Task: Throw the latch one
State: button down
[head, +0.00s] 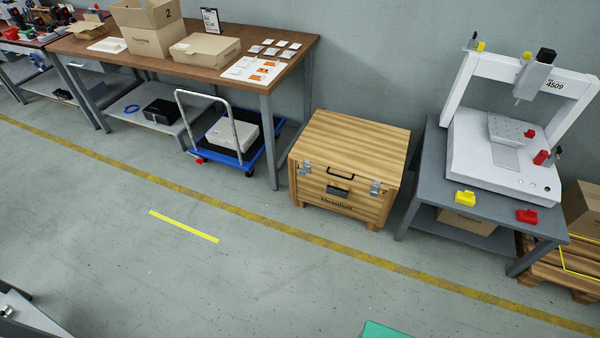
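A wooden crate (349,165) with a closed lid stands on the floor against the wall. Its front has two metal latches: a left latch (305,168) and a right latch (376,187). A small "2" shows beside the right latch; any number by the left one is too small to read. I cannot tell whether either latch is thrown. A black handle (339,172) and a dark plate (337,190) sit between them. My gripper is not in view.
Left of the crate stand a brown-topped workbench (110,55) and a blue trolley (255,158). Right of it is a grey table (428,165) bearing a white gantry machine (470,150). The floor (270,260) before the crate is clear. A teal thing (385,331) shows at the bottom edge.

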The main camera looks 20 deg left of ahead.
aim_at(304, 168)
jog(key=u, duration=0.35)
jog(key=i, duration=0.7)
jog(key=u, duration=0.7)
jog(key=i, duration=0.45)
jog(key=u, duration=0.15)
